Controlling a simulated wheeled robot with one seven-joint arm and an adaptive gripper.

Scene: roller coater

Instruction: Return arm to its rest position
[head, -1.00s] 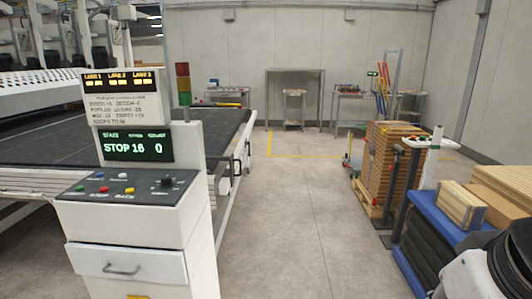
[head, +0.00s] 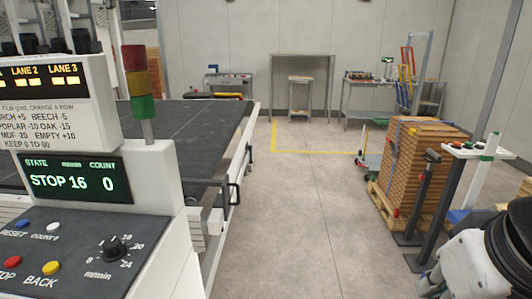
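My arm (head: 470,262) shows at the lower right of the head view, as white and black links cut off by the frame edge. The links are folded low beside the posts at the right. My gripper is not in view, so its fingers and anything in them are hidden.
A control console (head: 97,200) stands close at the left, its screen reading STOP 16 and 0. Behind it is the dark conveyor bed (head: 205,125). Stacked boards on a pallet (head: 428,165) and a post (head: 467,185) stand at the right. The middle floor (head: 290,220) is clear.

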